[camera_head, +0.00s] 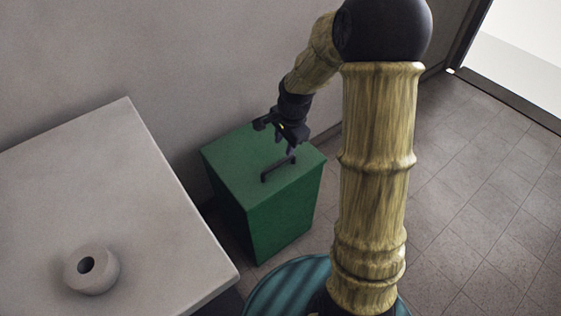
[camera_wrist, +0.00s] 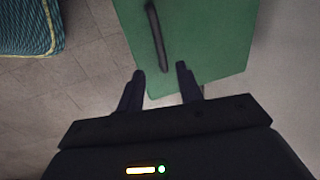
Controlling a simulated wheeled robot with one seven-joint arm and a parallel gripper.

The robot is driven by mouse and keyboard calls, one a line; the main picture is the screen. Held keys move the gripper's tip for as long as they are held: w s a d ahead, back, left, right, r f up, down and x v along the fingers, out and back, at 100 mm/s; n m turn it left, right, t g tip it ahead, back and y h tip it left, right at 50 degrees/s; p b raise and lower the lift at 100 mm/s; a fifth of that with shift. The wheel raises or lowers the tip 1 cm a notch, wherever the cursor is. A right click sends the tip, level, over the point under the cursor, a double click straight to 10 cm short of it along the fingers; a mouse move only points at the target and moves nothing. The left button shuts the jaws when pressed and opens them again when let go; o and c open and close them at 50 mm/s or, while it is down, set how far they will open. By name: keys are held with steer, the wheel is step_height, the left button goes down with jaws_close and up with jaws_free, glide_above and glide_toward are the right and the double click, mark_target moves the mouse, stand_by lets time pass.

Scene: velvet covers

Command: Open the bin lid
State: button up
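The green bin (camera_head: 272,220) stands on the floor against the wall, with its flat green lid (camera_head: 235,160) down. A dark bar handle (camera_head: 278,169) sits on top of the lid. In the wrist view, the lid (camera_wrist: 205,45) fills the upper middle, and the handle (camera_wrist: 157,38) runs up from between the fingertips. My gripper (camera_head: 287,146) is above the lid, near the far end of the handle. In the wrist view, my gripper (camera_wrist: 159,70) has its fingers apart with nothing held. I cannot tell the exact height of the fingertips over the lid.
A pale table (camera_head: 150,200) with a round grey vase (camera_head: 92,270) on it stands left of the bin. The wall (camera_head: 160,60) rises behind the bin. Tiled floor (camera_head: 470,210) is open on the right, with a bright doorway (camera_head: 525,50) at upper right.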

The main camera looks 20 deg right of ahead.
mark_target(280, 162)
steer(key=f+b, duration=0.1)
steer(key=f, duration=0.2)
steer(key=w+f+b, duration=0.1)
steer(key=f, duration=0.5)
steer(key=shift+w+a+f+b, duration=0.15)
steer(key=shift+w+a+b, duration=0.2)
steer(key=shift+b, duration=0.05)
steer(key=shift+c, duration=0.3)
jaws_close()
